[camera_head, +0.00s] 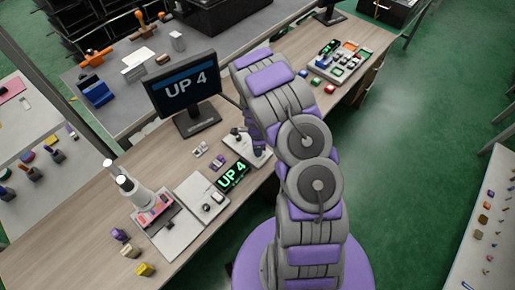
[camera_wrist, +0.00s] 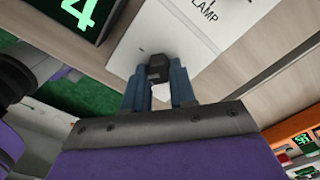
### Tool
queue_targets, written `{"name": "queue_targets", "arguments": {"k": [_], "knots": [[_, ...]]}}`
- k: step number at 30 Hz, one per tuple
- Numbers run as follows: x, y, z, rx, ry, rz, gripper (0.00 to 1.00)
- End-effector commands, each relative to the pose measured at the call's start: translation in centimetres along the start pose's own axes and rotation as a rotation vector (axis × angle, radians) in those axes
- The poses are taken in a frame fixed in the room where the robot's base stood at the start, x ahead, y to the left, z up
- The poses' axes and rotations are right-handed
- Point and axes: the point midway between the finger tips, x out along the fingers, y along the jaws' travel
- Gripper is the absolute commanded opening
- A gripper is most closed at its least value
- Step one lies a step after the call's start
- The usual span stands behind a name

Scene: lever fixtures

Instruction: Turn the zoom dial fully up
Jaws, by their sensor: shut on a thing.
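My gripper (camera_wrist: 158,88) shows in the wrist view with its two blue fingers shut on a dark knob (camera_wrist: 157,66). The knob stands on a white panel (camera_wrist: 150,38) with the printed word "LAMP", cut off near the top edge. In the head view my gripper (camera_head: 257,143) is at the white panel (camera_head: 262,158) right of the monitor, and my arm hides part of it. I cannot tell which control is the zoom dial.
A monitor (camera_head: 186,88) also reads "UP 4". A white microscope-like device (camera_head: 138,190) stands on the wooden table (camera_head: 62,237) at left. Small coloured blocks (camera_head: 145,269) lie near the front edge. A button panel (camera_head: 340,62) is at the far end. Green floor is clear at right.

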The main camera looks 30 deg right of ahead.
Motion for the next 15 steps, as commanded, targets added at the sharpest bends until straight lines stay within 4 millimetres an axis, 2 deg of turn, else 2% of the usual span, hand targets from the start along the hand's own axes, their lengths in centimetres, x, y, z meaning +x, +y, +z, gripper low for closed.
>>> {"name": "queue_targets", "arguments": {"k": [1,15], "knots": [[-0.2,-0.44,0.01,0.045,0.0,-0.012,0.0],[-0.2,-0.26,0.1,0.486,-0.003,-0.011,0.0]]}}
